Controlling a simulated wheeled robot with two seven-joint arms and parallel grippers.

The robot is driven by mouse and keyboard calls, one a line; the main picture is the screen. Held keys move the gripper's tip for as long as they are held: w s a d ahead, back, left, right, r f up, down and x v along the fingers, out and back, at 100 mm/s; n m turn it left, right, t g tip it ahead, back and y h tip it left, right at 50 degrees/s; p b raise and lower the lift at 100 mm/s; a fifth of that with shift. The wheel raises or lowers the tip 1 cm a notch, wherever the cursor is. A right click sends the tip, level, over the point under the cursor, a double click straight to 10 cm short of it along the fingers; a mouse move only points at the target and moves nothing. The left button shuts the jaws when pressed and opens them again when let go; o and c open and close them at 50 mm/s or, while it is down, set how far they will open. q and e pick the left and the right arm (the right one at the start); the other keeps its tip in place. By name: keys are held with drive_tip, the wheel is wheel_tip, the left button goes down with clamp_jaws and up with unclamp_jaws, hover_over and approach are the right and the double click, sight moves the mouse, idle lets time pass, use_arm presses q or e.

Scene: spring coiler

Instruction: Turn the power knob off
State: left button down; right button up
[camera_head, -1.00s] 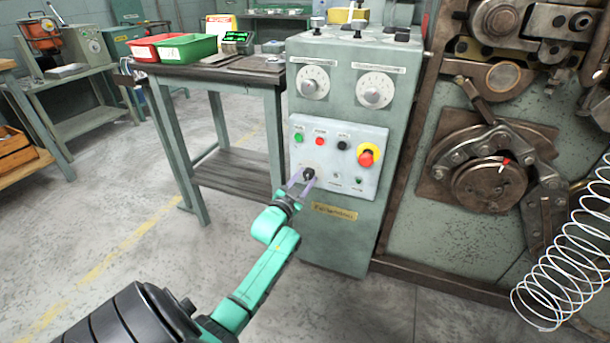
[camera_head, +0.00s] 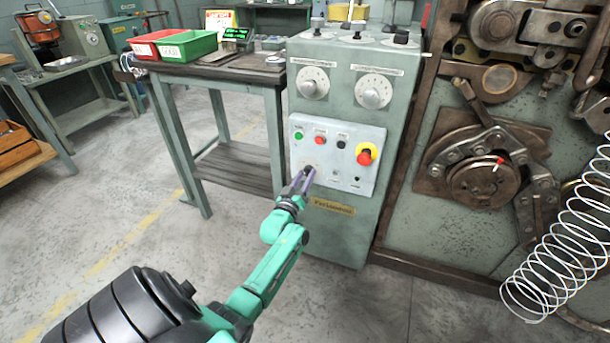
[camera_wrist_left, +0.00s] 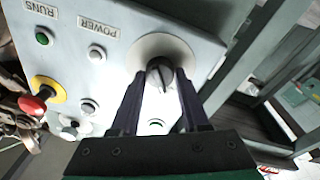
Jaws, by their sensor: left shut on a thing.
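The power knob (camera_wrist_left: 160,76) is a dark knob on a round pale plate at the lower left of the light grey control panel (camera_head: 366,136). In the left wrist view it sits between the two dark fingers of my left gripper (camera_wrist_left: 158,92), which is shut on it. In the head view my left gripper (camera_head: 306,176) reaches the panel from below and mostly hides the knob. Near the knob, the lamp by the POWER label (camera_wrist_left: 96,52) looks pale and unlit. The lamp by the RUNS label (camera_wrist_left: 42,38) is green. My right gripper is not in view.
A red emergency button (camera_head: 365,157) on a yellow collar is on the panel's right, with green, red and black buttons along the top. A workbench (camera_head: 215,72) with red and green bins stands left. The coiler machine and a wire spring (camera_head: 560,255) are right.

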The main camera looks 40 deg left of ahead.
use_arm(q)
drive_tip(key=shift+n, duration=1)
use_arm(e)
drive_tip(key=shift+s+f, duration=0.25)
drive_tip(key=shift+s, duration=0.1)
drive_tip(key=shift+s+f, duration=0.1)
use_arm(q)
drive_tip(key=shift+c, duration=2)
unclamp_jaws()
drive_tip(key=p+v, duration=0.3)
drive_tip(key=v, duration=1.1)
drive_tip(key=shift+s+d, duration=0.25)
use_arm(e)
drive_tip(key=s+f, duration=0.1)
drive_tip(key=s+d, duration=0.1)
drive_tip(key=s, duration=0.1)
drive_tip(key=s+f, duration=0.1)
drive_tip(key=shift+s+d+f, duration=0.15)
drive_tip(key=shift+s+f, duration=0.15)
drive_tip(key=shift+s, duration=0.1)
